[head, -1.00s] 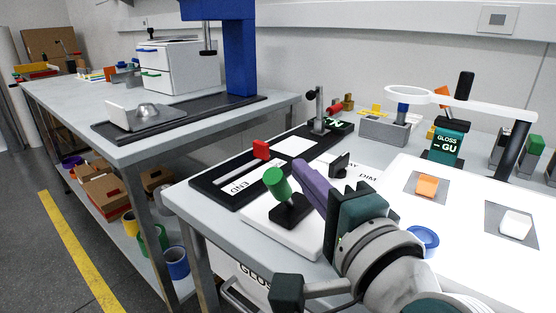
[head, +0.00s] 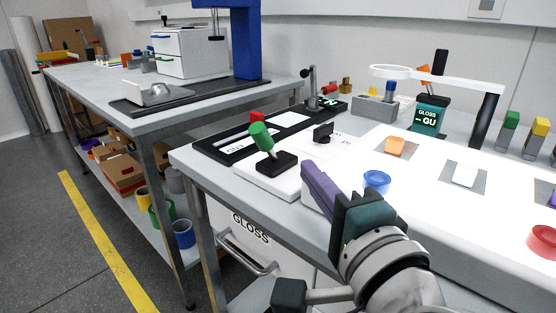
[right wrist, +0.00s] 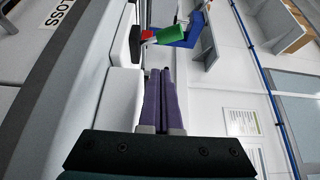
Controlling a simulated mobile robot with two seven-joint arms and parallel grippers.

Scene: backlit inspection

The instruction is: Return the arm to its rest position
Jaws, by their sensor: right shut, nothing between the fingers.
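My right arm comes in from the lower right of the head view. Its gripper (head: 308,172) has purple fingers, which are shut with nothing between them. The fingertips appear close to the right end of the white block under the green-knobbed lever (head: 261,135), near the table's front edge. I cannot tell the exact gap. In the right wrist view the two purple fingers (right wrist: 160,80) lie side by side, with the green knob (right wrist: 172,34) beyond them. My left gripper is not in view.
The grey floor (head: 40,240) at left is clear.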

